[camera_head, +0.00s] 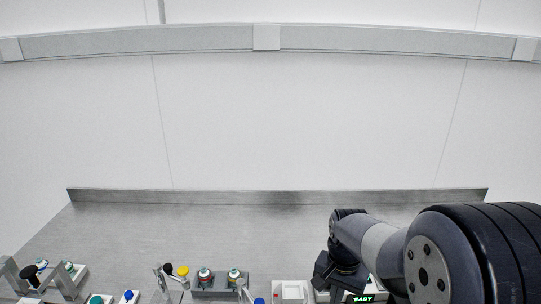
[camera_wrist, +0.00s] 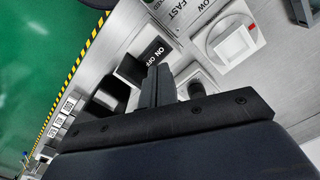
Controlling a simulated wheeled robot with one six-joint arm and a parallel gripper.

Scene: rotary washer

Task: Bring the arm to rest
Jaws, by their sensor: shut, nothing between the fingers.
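My arm (camera_head: 385,243) reaches in from the right of the head view, over the front right part of the steel bench. My gripper (camera_wrist: 163,88) shows in the wrist view with its two dark fingers together and nothing between them. It is close above a panel with a black ON/OFF switch (camera_wrist: 147,66) and a white square knob with a red mark (camera_wrist: 230,39). Whether the fingers touch the panel I cannot tell. In the head view a device with a green lit display (camera_head: 362,298) is partly hidden by the arm.
The bench (camera_head: 230,225) is bare toward its raised back edge (camera_head: 270,195). A grey rack (camera_head: 215,290) with two capped bottles stands left of the arm, beside a white tray (camera_head: 290,290). Stands and small capped bottles are at the front left. Green floor (camera_wrist: 35,60) lies past the bench edge.

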